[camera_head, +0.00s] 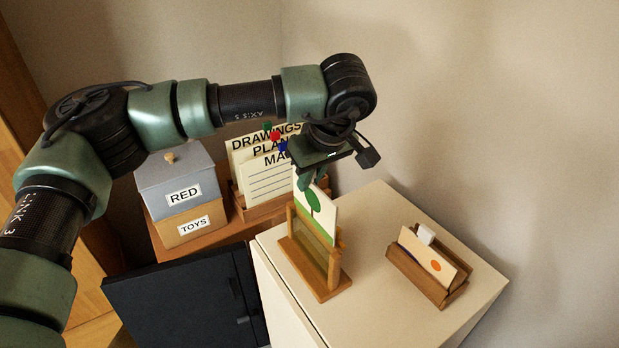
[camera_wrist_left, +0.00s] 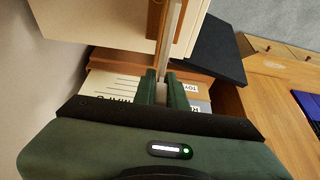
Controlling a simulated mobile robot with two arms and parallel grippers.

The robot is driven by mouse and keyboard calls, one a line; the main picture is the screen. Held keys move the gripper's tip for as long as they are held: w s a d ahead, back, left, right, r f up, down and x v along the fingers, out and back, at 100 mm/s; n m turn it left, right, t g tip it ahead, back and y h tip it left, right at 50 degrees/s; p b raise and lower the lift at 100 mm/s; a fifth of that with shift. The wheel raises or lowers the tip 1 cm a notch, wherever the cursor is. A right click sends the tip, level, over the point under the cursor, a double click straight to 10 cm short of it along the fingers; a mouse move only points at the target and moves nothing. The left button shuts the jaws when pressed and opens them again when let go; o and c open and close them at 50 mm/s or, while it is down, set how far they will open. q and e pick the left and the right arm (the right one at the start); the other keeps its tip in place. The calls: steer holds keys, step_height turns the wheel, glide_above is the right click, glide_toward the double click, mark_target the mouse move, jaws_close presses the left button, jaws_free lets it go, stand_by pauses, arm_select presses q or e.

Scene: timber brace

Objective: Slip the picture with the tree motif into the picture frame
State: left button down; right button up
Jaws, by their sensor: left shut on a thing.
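The picture with the tree motif (camera_head: 318,213) is a white card with a green tree and green ground. My left gripper (camera_head: 312,181) is shut on its top edge and holds it upright. The wooden picture frame (camera_head: 329,290) stands on the pale cabinet top, with a wide base. The card's lower part appears between the frame's side posts, its upper part above them; how deep it sits is hard to tell. In the left wrist view the fingers (camera_wrist_left: 164,92) close on the thin card edge (camera_wrist_left: 169,50), with the frame (camera_wrist_left: 154,20) beyond. My right gripper is not in view.
A wooden holder (camera_head: 428,280) with a card bearing an orange dot stands on the pale cabinet (camera_head: 390,325) to the right. Clear cabinet top lies between frame and holder.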

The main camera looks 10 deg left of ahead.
mark_target(307, 216)
arm_select(q)
steer(key=shift+f, duration=0.15)
steer(key=shift+f+b, duration=3.3)
steer(key=shift+f, duration=1.1)
steer(key=c, duration=1.4)
jaws_free()
steer(key=shift+r, duration=0.1)
steer(key=o, duration=0.5)
steer(key=shift+r+p, duration=2.45)
steer(key=shift+r, duration=1.6)
